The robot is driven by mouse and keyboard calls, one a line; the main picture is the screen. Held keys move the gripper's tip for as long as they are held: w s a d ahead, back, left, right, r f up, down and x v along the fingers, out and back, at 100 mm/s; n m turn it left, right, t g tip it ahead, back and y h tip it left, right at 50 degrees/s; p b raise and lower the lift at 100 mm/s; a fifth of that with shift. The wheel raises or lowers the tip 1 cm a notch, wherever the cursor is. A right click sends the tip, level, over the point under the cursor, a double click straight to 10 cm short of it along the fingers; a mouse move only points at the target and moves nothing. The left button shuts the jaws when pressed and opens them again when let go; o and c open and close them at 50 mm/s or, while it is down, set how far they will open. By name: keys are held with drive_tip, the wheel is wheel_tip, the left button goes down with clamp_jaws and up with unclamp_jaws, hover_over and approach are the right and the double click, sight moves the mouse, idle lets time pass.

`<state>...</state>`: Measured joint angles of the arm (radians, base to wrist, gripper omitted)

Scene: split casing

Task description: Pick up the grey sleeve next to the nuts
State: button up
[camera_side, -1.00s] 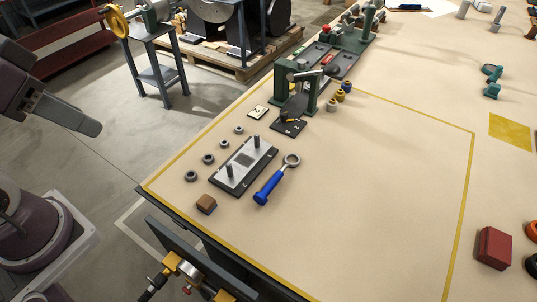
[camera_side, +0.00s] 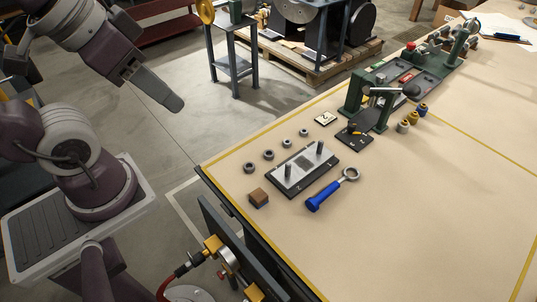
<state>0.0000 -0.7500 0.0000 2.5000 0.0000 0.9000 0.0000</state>
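Several dark grey rings lie in a diagonal row on the tan bench: two larger ones, a near ring (camera_side: 249,167) and another (camera_side: 268,155), and two smaller ones, a middle ring (camera_side: 287,143) and a far ring (camera_side: 304,132). They look like nuts or sleeves; I cannot tell which is the grey sleeve. A short pale grey cylinder (camera_side: 403,126) stands apart, by the green press. My gripper (camera_side: 175,104) is at the upper left, above the floor and well away from the rings. It shows edge-on, so its opening is hidden. Nothing shows held in it.
A plate with two upright pegs (camera_side: 291,182) lies beside the rings. A blue-handled ring spanner (camera_side: 325,196) and a brown block (camera_side: 259,198) are near it. The green press (camera_side: 354,98) stands behind, with yellow and blue cylinders beside it. The bench's right side is clear.

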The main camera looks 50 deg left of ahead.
drive_tip(key=o, duration=0.4)
drive_tip(key=shift+c, duration=0.2)
drive_tip(key=w+a+f+n+g, duration=0.1)
drive_tip(key=w+f+n, duration=0.2)
drive_tip(key=w, duration=0.3)
drive_tip(key=w+f+n+g, duration=0.1)
drive_tip(key=w+f+n, duration=0.3)
drive_tip(key=w, duration=0.3)
drive_tip(key=w+a+f+n+g, duration=0.1)
drive_tip(key=w+f+n+g, duration=0.15)
drive_tip(key=w, duration=0.35)
drive_tip(key=w+f+n, duration=0.1)
drive_tip(key=f+n, duration=0.1)
drive_tip(key=f, duration=0.5)
drive_tip(key=w+a+f+n, duration=0.1)
drive_tip(key=w+f+n, duration=0.1)
drive_tip(key=f, duration=0.6)
drive_tip(key=w+f+n+g, duration=0.1)
drive_tip(key=w+f+n, duration=0.1)
drive_tip(key=f, duration=0.6)
drive_tip(key=shift+w+a+f+n, duration=0.1)
drive_tip(key=shift+w+a+n, duration=0.05)
drive_tip(key=shift+a+n, duration=0.1)
